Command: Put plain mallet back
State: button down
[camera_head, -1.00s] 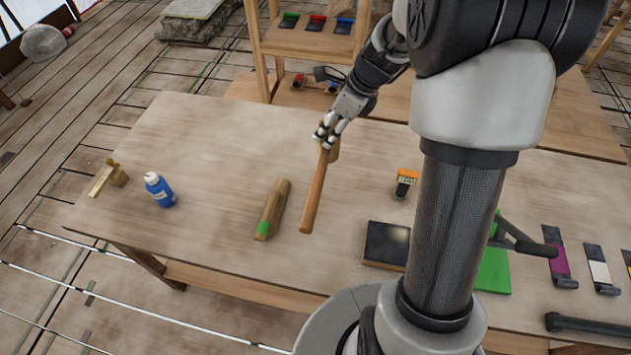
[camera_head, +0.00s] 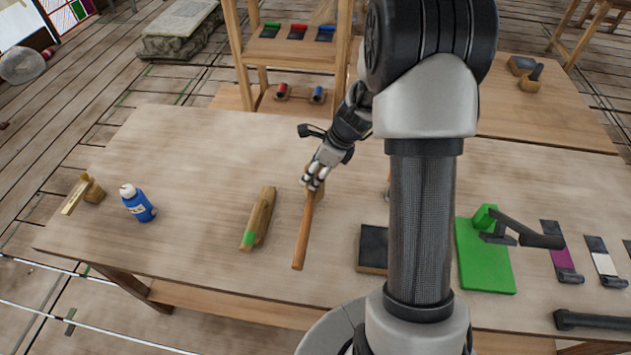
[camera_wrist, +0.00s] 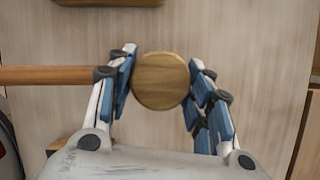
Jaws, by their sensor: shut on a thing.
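The plain mallet (camera_head: 303,232) is wooden, with a long reddish-brown handle pointing toward the table's front edge in the head view. My gripper (camera_head: 314,180) is shut on its head, at the handle's far end. In the wrist view the mallet's round head face (camera_wrist: 160,81) sits between the fingers of my gripper (camera_wrist: 160,85), and the handle (camera_wrist: 50,75) runs out to the left. The mallet is over the worktable (camera_head: 180,265); I cannot tell whether it touches the top. My fingers partly hide its head in the head view.
A wooden piece with a green mark (camera_head: 258,218) lies just left of the mallet. A blue bottle (camera_head: 138,203) and a small wooden tool (camera_head: 88,190) stand farther left. A dark-topped block (camera_head: 372,248) and a green-based device (camera_head: 485,255) are right. Behind is a rack (camera_head: 295,48).

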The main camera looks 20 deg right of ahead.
jog(key=shift+f+b, duration=0.55)
jog(key=shift+f, duration=1.15)
jog(key=shift+f, duration=0.2)
jog(key=c, duration=0.8)
grip_release()
